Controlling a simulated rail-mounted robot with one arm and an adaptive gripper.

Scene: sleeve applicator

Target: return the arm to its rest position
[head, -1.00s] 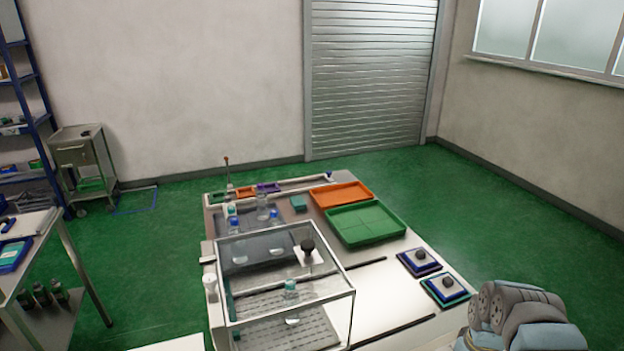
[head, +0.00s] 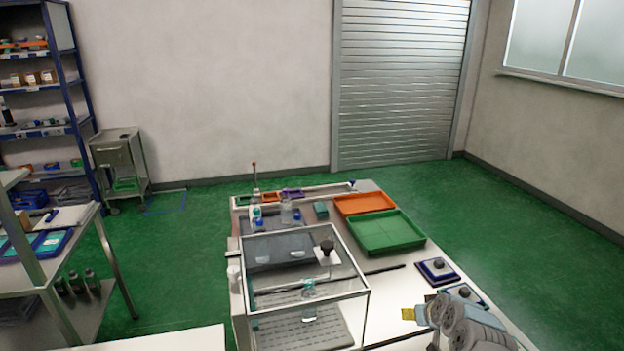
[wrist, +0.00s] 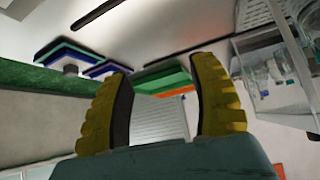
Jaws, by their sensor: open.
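My gripper (wrist: 164,105) fills the lower middle of the wrist view. Its two yellow ribbed fingers stand wide apart with nothing between them. In the head view my arm is at the lower right, beside the right edge of the workbench (head: 400,285). A yellow fingertip (head: 408,313) shows there, pointing left over the bench's right part. The rest of the gripper is largely hidden behind arm links in that view.
A clear box (head: 345,310) stands on the bench's near left. A green tray (head: 385,234) and an orange tray (head: 365,204) lie behind it. Blue-edged pads with knobs (head: 438,270) sit at the right edge, close to my arm. Green floor is open to the right.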

